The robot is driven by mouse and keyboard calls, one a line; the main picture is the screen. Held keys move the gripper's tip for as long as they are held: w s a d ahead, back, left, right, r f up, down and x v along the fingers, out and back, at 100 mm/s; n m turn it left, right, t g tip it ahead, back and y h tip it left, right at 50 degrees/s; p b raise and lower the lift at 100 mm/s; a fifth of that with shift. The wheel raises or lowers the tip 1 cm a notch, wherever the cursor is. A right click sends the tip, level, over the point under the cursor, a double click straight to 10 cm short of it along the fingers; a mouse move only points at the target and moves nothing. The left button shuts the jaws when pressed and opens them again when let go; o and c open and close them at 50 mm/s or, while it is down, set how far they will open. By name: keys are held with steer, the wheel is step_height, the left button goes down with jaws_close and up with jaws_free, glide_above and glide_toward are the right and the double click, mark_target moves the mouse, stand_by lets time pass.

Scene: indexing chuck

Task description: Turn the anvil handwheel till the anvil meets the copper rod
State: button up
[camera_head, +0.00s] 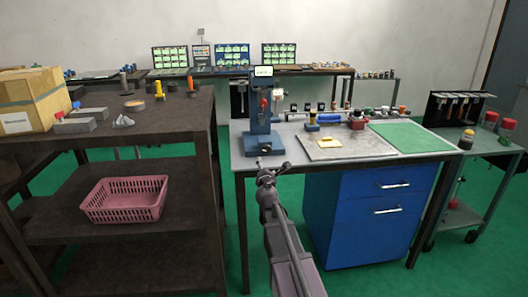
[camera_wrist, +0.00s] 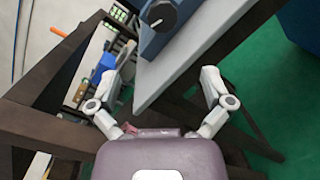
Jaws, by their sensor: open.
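A blue bench device (camera_head: 262,118) with an upright column and a small display on top stands at the left end of the grey-topped table. A round dark knob with a light mark, which looks like the handwheel (camera_wrist: 161,14), is on its blue body in the wrist view. My gripper (camera_head: 272,168) is open and empty, in front of and just below the device's base at the table's front edge. In the wrist view its two fingers (camera_wrist: 158,82) are spread apart, with the knob beyond them. I cannot make out the anvil or the copper rod.
The grey table (camera_head: 285,163) carries a light plate (camera_head: 375,148) and a green mat (camera_head: 410,138). A blue drawer cabinet (camera_head: 365,215) stands below. A dark shelf (camera_head: 165,135) with a pink basket (camera_head: 125,198) is at left.

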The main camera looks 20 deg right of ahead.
mark_target(267, 150)
steer(key=shift+d, duration=0.15)
steer(key=x, duration=1.4)
steer(key=c, duration=1.1)
